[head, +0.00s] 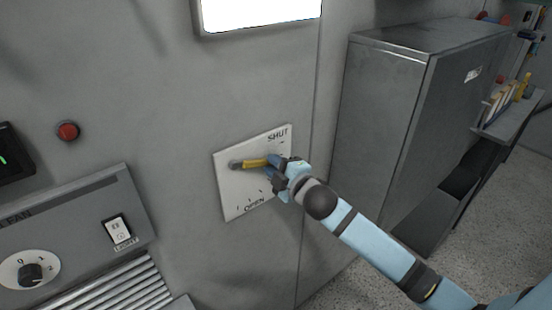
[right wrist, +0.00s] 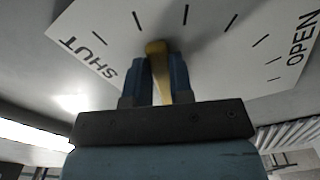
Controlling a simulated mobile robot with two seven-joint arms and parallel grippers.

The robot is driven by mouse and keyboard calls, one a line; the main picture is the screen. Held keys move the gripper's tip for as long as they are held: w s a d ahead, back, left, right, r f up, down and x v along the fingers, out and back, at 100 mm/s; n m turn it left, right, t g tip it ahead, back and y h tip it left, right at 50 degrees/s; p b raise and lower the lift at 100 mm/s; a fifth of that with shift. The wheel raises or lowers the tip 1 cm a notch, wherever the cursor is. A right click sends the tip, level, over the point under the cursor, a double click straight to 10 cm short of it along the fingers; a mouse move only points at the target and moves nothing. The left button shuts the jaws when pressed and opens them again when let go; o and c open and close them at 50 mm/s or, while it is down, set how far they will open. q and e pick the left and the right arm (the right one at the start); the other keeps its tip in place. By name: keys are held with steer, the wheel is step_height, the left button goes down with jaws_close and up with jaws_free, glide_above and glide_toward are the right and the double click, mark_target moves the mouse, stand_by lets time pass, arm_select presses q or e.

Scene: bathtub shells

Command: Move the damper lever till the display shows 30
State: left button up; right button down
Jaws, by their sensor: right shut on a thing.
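The damper lever (head: 252,163) is a yellow handle on a grey pivot, mounted on a white plate (head: 232,200) marked SHUT at the top and OPEN at the bottom. It points right, between the two marks. My right gripper (head: 274,165) is shut on the lever near its outer end. In the right wrist view the yellow lever (right wrist: 159,75) sits between the two blue fingers. My left gripper is not in view.
A control panel (head: 75,225) with a knob (head: 31,274), a light switch (head: 118,230) and a vent is at lower left. A red button (head: 67,131) is above it. A grey metal cabinet (head: 390,120) stands right of the plate, behind my right arm.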

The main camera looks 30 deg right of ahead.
steer(key=shift+a+f+m, duration=0.2)
steer(key=shift+f+m, duration=0.35)
steer(key=shift+m, duration=0.15)
steer(key=c, duration=1)
jaws_free()
steer(key=shift+s, duration=0.1)
